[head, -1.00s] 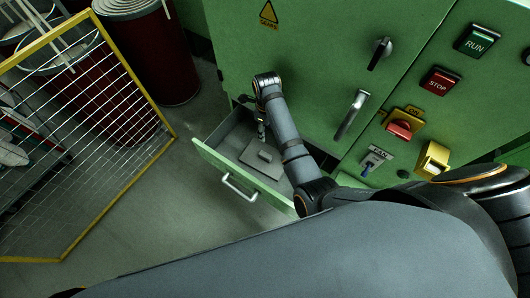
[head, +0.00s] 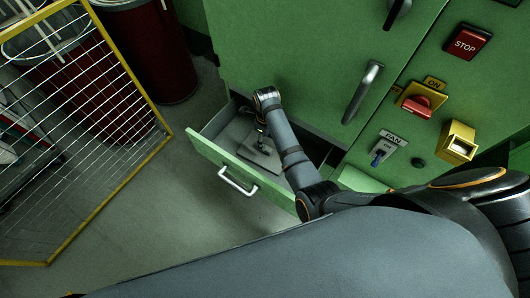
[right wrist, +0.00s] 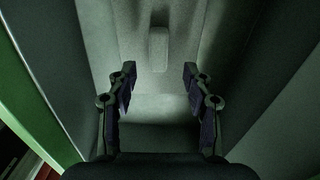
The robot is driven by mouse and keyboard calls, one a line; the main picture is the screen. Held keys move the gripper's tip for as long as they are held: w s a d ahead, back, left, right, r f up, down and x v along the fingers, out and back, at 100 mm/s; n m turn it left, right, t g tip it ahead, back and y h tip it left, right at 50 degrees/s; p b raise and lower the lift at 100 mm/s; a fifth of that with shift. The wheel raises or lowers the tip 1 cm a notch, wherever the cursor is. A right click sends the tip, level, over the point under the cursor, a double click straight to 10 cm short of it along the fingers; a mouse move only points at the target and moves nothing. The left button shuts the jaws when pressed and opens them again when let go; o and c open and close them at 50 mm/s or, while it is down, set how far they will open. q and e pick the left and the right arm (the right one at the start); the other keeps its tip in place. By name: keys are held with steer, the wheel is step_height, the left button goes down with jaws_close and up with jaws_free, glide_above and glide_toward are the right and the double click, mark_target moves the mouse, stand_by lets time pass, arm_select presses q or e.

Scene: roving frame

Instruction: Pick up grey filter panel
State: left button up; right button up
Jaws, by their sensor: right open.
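The grey filter panel (head: 254,159) is a flat plate lying inside the open green drawer (head: 232,163). In the right wrist view the panel (right wrist: 130,45) has a raised block-like handle (right wrist: 158,49) in its middle. My right gripper (head: 262,141) hangs above the panel and partly hides the handle in the head view. In the right wrist view the right gripper (right wrist: 158,82) is open and empty, with its fingers on either side of the handle's line. The handle shows beyond the fingertips. Whether the fingers touch the panel is unclear. My left gripper is not in view.
Drawer walls stand close around my right gripper. The green cabinet (head: 290,50) rises behind, with a long handle (head: 362,92), switches and a red button (head: 417,105). A yellow-framed mesh fence (head: 100,110) and dark red drums (head: 158,60) stand left. Floor before the drawer is clear.

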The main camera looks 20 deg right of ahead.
mark_target(269, 160)
steer(key=f, duration=0.3)
steer(key=f+b, duration=0.1)
steer(key=f, duration=0.1)
steer(key=shift+w+a+f, duration=0.1)
steer(key=shift+a+f, duration=0.1)
steer(key=shift+f, duration=0.2)
jaws_close()
